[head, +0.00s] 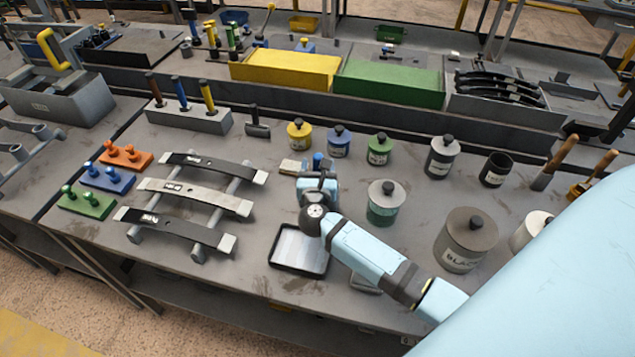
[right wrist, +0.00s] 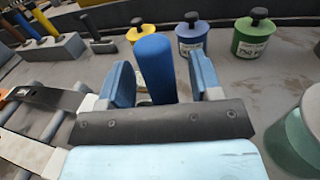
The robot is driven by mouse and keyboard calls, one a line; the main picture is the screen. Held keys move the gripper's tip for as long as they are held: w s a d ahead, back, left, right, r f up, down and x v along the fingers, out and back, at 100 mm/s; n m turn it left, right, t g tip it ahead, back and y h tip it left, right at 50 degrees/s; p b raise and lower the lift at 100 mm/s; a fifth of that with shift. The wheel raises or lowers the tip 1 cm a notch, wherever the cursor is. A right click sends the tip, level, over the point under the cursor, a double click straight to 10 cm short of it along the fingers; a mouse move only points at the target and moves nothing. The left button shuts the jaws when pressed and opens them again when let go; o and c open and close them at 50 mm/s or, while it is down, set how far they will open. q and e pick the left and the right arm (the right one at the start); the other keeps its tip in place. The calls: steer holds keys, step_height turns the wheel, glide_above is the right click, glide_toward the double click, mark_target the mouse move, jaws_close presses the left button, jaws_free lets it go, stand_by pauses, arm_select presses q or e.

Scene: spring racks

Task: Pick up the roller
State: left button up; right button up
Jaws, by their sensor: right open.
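My right gripper (head: 317,182) is over the middle of the bench in the head view. In the right wrist view its two blue fingers (right wrist: 162,80) are apart. A blue rounded handle, which looks like the roller's (right wrist: 154,62), stands up between them, with a gap visible on the right side. My left gripper is not in view.
Yellow, blue and green lidded pots (head: 338,142) stand behind the gripper. A teal-banded jar (head: 385,205) is close on its right. A shallow tray (head: 299,250) lies in front. Leaf springs on a rack (head: 197,200) are at left.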

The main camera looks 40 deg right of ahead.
steer(key=c, duration=1)
steer(key=shift+r, duration=0.1)
